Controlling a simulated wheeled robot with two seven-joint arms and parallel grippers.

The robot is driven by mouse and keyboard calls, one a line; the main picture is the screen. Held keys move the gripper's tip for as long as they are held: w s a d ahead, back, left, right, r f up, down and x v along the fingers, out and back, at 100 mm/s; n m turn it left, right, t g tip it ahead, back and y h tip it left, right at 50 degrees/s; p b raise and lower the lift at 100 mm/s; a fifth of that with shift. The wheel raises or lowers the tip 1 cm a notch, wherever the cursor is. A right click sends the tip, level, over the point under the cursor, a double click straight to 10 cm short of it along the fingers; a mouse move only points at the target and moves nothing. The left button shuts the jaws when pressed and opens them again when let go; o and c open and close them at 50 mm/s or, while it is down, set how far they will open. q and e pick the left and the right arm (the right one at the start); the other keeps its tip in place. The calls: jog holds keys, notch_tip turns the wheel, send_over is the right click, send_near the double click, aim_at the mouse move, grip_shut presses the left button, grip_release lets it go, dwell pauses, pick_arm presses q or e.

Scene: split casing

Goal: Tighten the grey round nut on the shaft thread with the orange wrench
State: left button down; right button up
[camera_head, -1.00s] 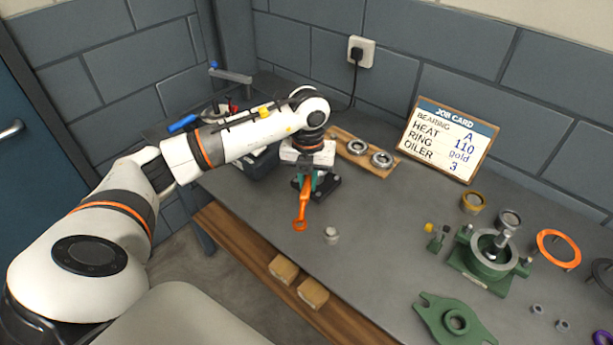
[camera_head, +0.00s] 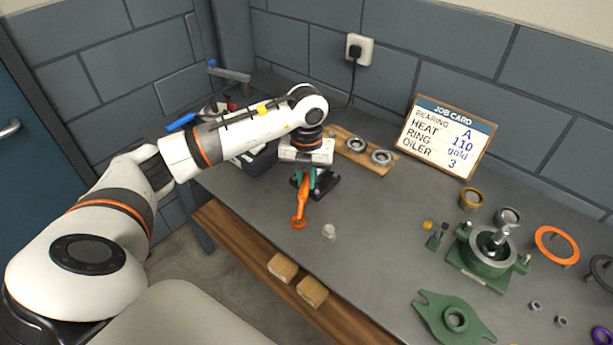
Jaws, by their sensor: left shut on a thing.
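The orange wrench (camera_head: 300,212) hangs from my left gripper (camera_head: 307,181), ring end toward the front of the bench. The gripper is shut on its upper end, in front of a dark stand (camera_head: 324,184). A grey shaft (camera_head: 505,235) stands tilted in the green lower casing (camera_head: 480,262) at the right, well away from the wrench. I cannot make out the grey round nut or the thread for certain. A small pale grey piece (camera_head: 329,231) lies on the bench right of the wrench. My right gripper is not in view.
The job card (camera_head: 446,138) stands at the back. A green casing half (camera_head: 455,318), an orange ring (camera_head: 557,246) and cups (camera_head: 471,200) lie right. The middle of the bench (camera_head: 385,235) is clear.

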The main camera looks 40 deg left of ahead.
pick_arm(q)
jog(key=shift+f, duration=0.1)
jog(key=shift+f+b, duration=0.9)
jog(key=shift+f, duration=0.15)
jog(key=shift+s+a+m+b, duration=0.35)
jog(key=shift+a+m+b, duration=0.15)
jog(key=shift+a+m, duration=0.35)
jog(key=shift+a+m, duration=0.25)
jog(key=shift+a, duration=0.05)
jog(key=shift+s+a+b, duration=0.15)
jog(key=shift+a+b, duration=0.15)
jog(key=shift+b, duration=0.1)
